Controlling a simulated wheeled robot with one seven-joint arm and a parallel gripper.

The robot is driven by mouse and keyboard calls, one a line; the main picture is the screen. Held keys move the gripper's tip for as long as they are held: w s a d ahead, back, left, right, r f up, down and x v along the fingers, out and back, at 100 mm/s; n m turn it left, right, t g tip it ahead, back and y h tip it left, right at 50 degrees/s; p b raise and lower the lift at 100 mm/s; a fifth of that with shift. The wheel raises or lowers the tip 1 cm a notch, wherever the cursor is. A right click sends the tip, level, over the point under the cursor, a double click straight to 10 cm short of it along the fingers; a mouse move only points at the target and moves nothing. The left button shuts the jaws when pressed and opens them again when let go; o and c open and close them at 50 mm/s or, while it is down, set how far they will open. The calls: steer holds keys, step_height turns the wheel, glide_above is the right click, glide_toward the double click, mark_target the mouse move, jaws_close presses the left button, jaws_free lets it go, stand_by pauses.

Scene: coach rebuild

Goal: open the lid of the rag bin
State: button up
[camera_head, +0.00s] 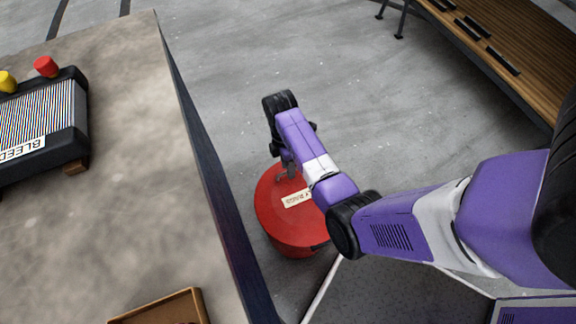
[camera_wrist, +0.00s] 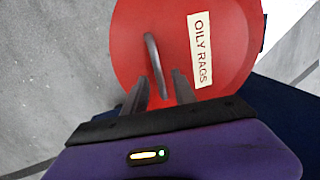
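The round red rag bin (camera_head: 292,239) stands on the floor beside the table, its lid (camera_head: 268,198) down. In the wrist view the lid (camera_wrist: 130,45) fills the upper middle, with a white "OILY RAGS" label (camera_wrist: 201,50). A thin grey bar handle (camera_wrist: 151,52) rises from the lid. My gripper (camera_wrist: 160,80) is open, its two fingers on either side of the handle's near part in the picture; contact cannot be told. In the head view my gripper (camera_head: 287,172) is over the far part of the lid, partly hidden by my wrist.
A grey-topped table (camera_head: 130,190) with a dark edge stands close left of the bin. It holds a black device (camera_head: 45,125) with red and yellow knobs and a brown tray (camera_head: 165,308). A wooden bench (camera_head: 500,50) is at upper right. Floor behind the bin is clear.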

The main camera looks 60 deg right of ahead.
steer(key=shift+c, duration=0.2)
jaws_close()
stand_by(1.1)
